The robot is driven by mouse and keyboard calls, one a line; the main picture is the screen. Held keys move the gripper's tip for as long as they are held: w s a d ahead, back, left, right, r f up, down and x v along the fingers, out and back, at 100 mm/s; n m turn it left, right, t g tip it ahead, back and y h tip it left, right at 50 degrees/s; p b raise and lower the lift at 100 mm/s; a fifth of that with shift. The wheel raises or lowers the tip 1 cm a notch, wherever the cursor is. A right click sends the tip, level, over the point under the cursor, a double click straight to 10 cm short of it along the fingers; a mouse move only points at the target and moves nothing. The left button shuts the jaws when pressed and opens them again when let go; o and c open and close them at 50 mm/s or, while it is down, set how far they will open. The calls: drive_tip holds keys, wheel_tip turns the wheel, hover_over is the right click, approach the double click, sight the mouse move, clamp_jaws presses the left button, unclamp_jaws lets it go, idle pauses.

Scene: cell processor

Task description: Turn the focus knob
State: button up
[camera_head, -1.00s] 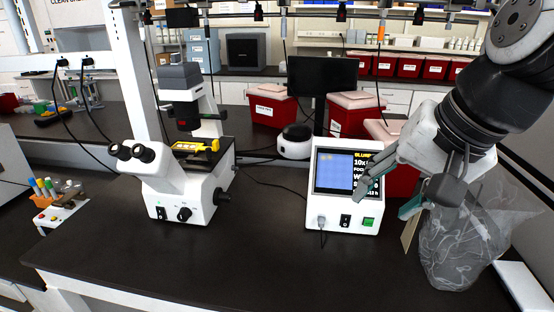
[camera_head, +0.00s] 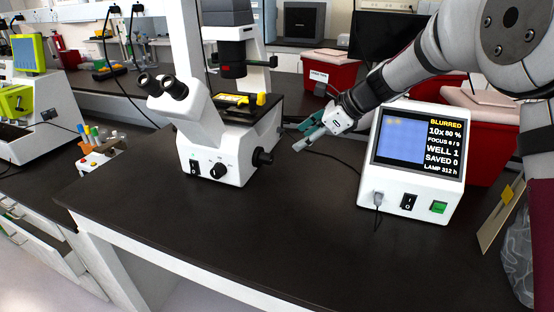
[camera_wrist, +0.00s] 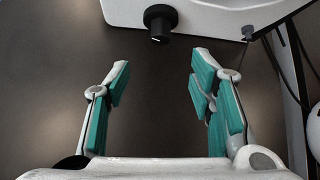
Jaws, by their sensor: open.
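The white microscope (camera_head: 225,150) stands on the dark bench left of centre in the head view. A black knob (camera_head: 262,157) sticks out of its right side. A smaller dark knob (camera_head: 217,171) is on its front. My gripper (camera_head: 303,136) is open and empty, to the right of the side knob and apart from it. In the wrist view a black knob (camera_wrist: 160,24) on a white body lies ahead, beyond my spread fingers (camera_wrist: 160,65) and roughly centred between them. The monitor (camera_head: 410,160) reads BLURRED, WELL 1 and SAVED 0.
The monitor stands right of my gripper, with a cable at its front. A yellow item (camera_head: 237,100) is on the microscope stage. Red bins (camera_head: 335,70) stand behind. A clear bag (camera_head: 516,255) is at the far right. The bench front is clear.

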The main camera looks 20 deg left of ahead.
sight(272, 157)
drive_tip(key=x, duration=1.4)
drive_tip(key=shift+w+a, duration=0.1)
drive_tip(key=shift+c, duration=0.3)
drive_tip(key=c, duration=1.1)
